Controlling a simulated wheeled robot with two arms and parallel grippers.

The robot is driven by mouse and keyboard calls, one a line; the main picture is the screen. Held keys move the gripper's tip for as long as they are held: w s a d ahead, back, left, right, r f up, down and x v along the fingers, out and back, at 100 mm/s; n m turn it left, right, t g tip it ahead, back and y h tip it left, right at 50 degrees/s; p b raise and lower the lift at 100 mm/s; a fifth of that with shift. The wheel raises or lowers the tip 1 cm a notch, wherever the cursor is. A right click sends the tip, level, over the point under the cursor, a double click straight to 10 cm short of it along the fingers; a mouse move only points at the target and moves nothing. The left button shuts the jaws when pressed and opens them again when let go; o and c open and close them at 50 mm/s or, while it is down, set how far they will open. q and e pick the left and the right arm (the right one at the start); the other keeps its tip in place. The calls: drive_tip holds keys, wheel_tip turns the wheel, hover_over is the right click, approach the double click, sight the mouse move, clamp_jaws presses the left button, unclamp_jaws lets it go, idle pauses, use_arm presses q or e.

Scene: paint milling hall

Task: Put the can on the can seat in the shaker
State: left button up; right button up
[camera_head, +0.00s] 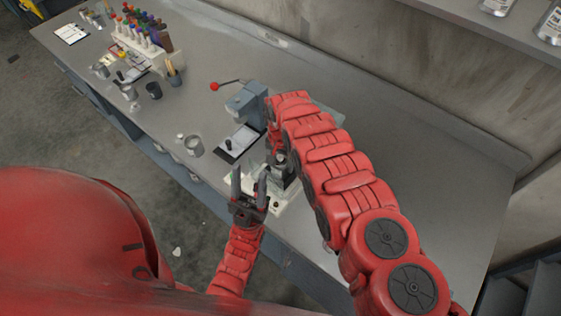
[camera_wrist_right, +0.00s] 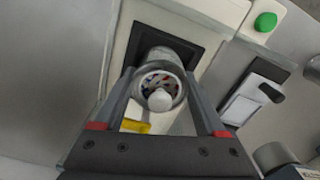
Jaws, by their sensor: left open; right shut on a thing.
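The metal can (camera_wrist_right: 160,56) is between the two fingers of my right gripper (camera_wrist_right: 165,118) in the right wrist view. Its round end faces the camera, with small coloured marks and a pale round knob. Behind the can is a black square seat (camera_wrist_right: 191,47) in the pale shaker (camera_wrist_right: 124,48). I cannot tell whether the can touches the seat. In the head view the pale shaker base (camera_head: 272,207) shows beside my left gripper (camera_head: 249,184), which is open and empty. My right arm partly hides the shaker and can there.
A green button (camera_wrist_right: 265,22) is on the shaker housing. A grey device with a red-knobbed lever (camera_head: 214,87) stands behind on the bench (camera_head: 400,160). A metal cup (camera_head: 194,147), a dark cup (camera_head: 153,90) and a bottle rack (camera_head: 140,45) are to the left. The bench's right side is clear.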

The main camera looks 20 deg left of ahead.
drive_tip(key=shift+f, duration=0.15)
drive_tip(key=o, duration=1.5)
